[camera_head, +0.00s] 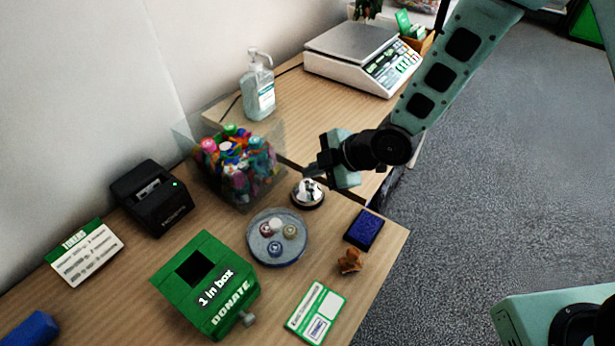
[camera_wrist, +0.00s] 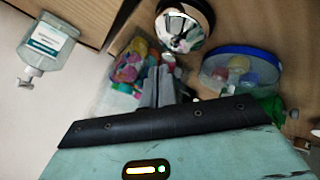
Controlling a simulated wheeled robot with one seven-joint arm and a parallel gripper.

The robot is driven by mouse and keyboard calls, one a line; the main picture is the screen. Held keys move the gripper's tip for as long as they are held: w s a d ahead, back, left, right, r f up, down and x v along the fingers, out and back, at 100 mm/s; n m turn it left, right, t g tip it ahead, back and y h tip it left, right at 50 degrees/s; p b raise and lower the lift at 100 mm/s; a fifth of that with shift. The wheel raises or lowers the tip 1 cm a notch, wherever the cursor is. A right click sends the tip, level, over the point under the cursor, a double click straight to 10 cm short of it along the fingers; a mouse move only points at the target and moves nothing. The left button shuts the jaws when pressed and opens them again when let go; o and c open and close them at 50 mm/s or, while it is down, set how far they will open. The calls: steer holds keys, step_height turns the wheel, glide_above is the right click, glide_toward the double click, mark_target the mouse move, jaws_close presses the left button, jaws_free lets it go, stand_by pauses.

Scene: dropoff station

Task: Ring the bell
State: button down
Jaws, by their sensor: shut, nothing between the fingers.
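The bell (camera_head: 308,193) is a silver dome on a dark round base, standing on the wooden counter right of the clear bin. In the wrist view the bell (camera_wrist: 184,26) is at the top centre, just beyond my fingertips. My gripper (camera_head: 312,172) is shut and empty. Its fingers are just above the bell in the head view and overlap its upper edge. The shut fingers also show in the wrist view (camera_wrist: 162,72). I cannot tell whether they touch the bell.
A clear bin (camera_head: 236,170) of colourful caps stands left of the bell. A round tray (camera_head: 277,237) with several small pieces lies in front. A green donation box (camera_head: 207,285), a blue pad (camera_head: 364,229), a sanitizer bottle (camera_head: 257,88) and a scale (camera_head: 362,58) stand around.

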steer(key=shift+r, duration=0.35)
step_height(320, 180, up, 5)
steer(key=p, duration=0.3)
steer(key=shift+p, duration=0.4)
stand_by(0.6)
steer(key=s+d+r+m+g+h, duration=0.1)
steer(key=s+d+r+m+h, duration=0.1)
steer(key=s, duration=0.6)
steer(key=s+d+r+m+g+h, duration=0.1)
steer(key=s+d+r+m+h, duration=0.2)
steer(key=s+d+r+m, duration=0.2)
steer(key=s+d+r+m+g+h, duration=0.2)
steer(key=s+d+r+m, duration=0.1)
steer(key=s+r+m, duration=0.4)
steer(key=s, duration=0.3)
steer(key=shift+s+d+r+h, duration=0.15)
steer(key=shift+s+d+h, duration=0.15)
steer(key=shift+d, duration=0.05)
